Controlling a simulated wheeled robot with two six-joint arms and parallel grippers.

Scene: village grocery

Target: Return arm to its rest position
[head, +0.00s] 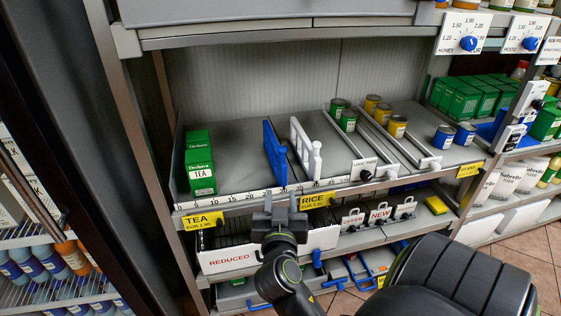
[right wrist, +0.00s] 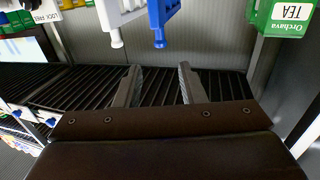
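My right gripper (head: 279,203) is in front of the shelf's front edge, just left of the yellow RICE label. My right arm (head: 290,280) reaches up to it from the bottom of the head view. In the right wrist view the two fingers of this gripper (right wrist: 158,76) are apart with nothing between them. The dark slatted lower shelf (right wrist: 225,88) shows behind them, and that picture is upside down. My left gripper is not in view.
Green TEA boxes (head: 200,170) stand at the shelf's left. A blue divider (head: 275,152) and a white divider (head: 305,150) stand right of them. A REDUCED sign (head: 235,262) fronts the lower shelf. Cans (head: 397,126) stand in lanes to the right. Floor (head: 510,250) shows at the lower right.

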